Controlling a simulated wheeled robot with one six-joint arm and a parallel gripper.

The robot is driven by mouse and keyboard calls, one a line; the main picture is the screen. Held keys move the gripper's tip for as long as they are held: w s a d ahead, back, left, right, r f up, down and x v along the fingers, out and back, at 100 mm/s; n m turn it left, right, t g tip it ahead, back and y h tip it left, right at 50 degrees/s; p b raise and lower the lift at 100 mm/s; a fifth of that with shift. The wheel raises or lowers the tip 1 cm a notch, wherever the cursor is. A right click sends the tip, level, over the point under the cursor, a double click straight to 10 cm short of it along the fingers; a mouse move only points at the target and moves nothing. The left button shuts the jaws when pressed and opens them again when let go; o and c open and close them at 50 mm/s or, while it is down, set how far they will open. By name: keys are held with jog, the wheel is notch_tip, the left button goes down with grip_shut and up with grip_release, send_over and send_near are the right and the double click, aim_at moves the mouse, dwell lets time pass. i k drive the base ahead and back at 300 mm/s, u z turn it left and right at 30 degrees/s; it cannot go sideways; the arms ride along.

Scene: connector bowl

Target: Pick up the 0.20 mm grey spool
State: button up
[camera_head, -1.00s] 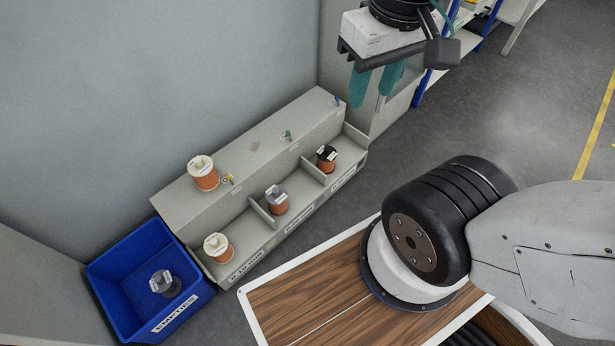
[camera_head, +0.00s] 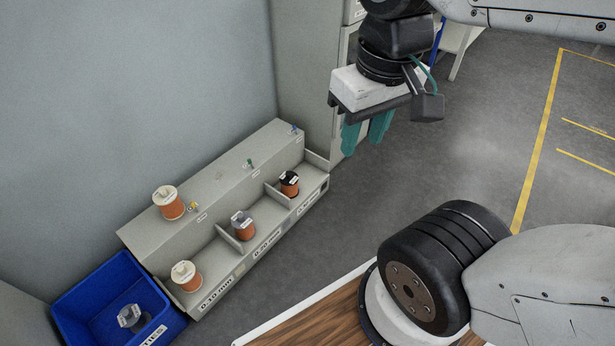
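The grey-topped spool (camera_head: 243,225) with copper-orange winding stands in the middle compartment of the grey rack (camera_head: 211,253). That compartment's front label reads 0.20 mm. My gripper (camera_head: 366,137) hangs in the air to the upper right of the rack, clear of it. Its two teal fingers point down with a gap between them and nothing held.
A cream-topped spool (camera_head: 185,276) stands in the left compartment and a black-topped spool (camera_head: 289,184) in the right one. Another cream-topped spool (camera_head: 169,203) stands on the upper ledge. A blue bin (camera_head: 75,300) at lower left holds an empty grey spool (camera_head: 130,317). Low dividers separate the compartments.

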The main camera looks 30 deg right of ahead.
aim_at(241, 221)
jog(key=z, duration=0.55)
jog(key=i, duration=1)
jog(key=u, duration=1.95)
jog(key=k, duration=0.65)
jog(key=z, duration=0.7)
jog(key=i, duration=0.2)
jog(key=z, duration=0.05)
